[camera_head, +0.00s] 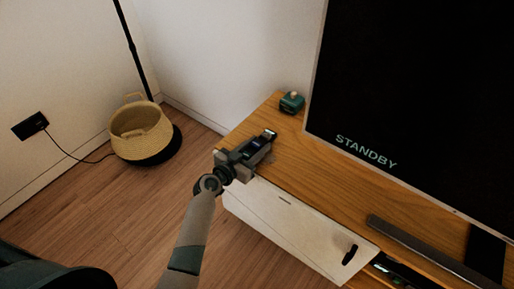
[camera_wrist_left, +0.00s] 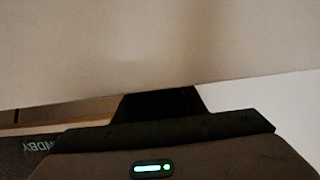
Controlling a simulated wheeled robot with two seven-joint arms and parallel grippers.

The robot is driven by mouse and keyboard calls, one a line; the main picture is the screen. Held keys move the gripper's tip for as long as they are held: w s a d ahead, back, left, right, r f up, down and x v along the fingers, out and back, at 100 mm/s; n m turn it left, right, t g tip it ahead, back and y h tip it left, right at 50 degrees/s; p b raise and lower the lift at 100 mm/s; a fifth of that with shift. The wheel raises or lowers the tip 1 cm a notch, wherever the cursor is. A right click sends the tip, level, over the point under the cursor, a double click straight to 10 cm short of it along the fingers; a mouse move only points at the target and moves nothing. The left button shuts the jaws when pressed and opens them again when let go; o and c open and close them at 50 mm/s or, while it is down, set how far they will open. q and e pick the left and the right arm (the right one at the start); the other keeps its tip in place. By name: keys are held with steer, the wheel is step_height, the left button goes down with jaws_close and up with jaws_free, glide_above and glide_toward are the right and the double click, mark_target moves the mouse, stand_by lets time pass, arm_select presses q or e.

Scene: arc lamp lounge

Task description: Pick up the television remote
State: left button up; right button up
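My left gripper (camera_head: 268,136) is over the left end of the wooden cabinet top (camera_head: 300,150), its arm reaching up from the bottom of the head view. A small dark piece shows along the gripper; I cannot tell whether it is the television remote or part of the gripper. I cannot make out the remote clearly in either view. In the left wrist view a dark gripper body with a green light fills the bottom, and the space between the fingers cannot be read. My right gripper is not in view.
A large television (camera_head: 420,90) reading STANDBY stands on the cabinet. A small teal object (camera_head: 291,102) sits at its back left corner. A long dark bar (camera_head: 430,250) lies at the front right.

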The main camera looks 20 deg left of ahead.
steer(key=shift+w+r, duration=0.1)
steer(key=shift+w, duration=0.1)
arm_select(q)
steer(key=shift+r, duration=0.15)
